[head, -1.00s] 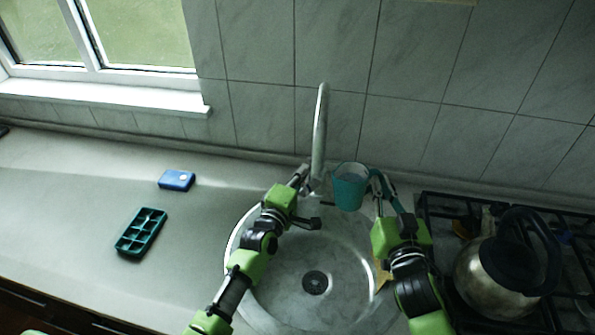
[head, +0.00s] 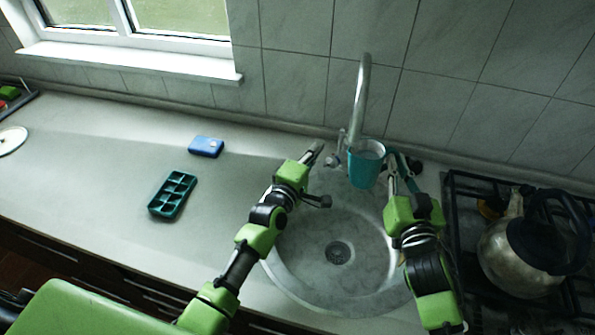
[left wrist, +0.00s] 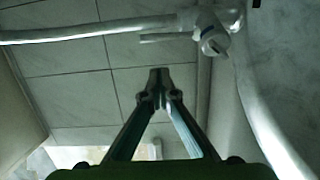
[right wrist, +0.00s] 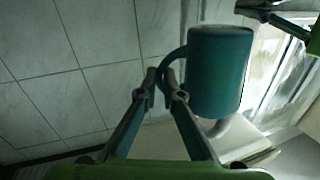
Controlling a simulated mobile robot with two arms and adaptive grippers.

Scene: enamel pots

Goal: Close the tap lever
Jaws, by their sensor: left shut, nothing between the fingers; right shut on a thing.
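The chrome tap (head: 361,95) rises at the back of the sink, its spout tall. In the left wrist view the tap body (left wrist: 213,32) is at the upper right, with a thin bar, apparently its lever (left wrist: 165,37), pointing left. My left gripper (head: 317,148) is shut and empty, just left of the tap and apart from it; its fingertips (left wrist: 158,75) show below the lever. My right gripper (right wrist: 164,82) is shut on the handle of a teal mug (right wrist: 218,72). The mug (head: 366,168) is upright over the sink's back, partly covering the tap's base.
A kettle (head: 510,255) stands on the stove at the right.

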